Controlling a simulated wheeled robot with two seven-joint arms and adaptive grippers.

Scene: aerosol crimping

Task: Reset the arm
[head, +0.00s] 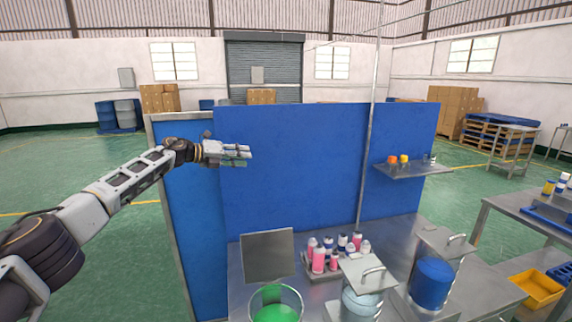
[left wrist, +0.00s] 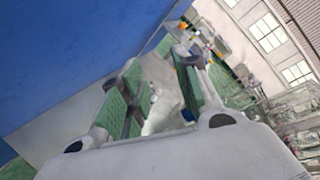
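My left arm reaches in from the left in the head view, stretched forward and up. My left gripper (head: 240,152) is raised in front of the blue panel (head: 300,160), well above the table. In the left wrist view the two green-padded fingers of my left gripper (left wrist: 158,78) stand apart with nothing held between them. My right gripper does not show in either view.
A steel table (head: 400,240) below holds a rack of pink and white bottles (head: 318,261), a glass vessel of green liquid (head: 277,306) and lidded containers, one blue (head: 431,283). A small shelf (head: 412,170) juts from the panel at right. A yellow tray (head: 537,288) is lower right.

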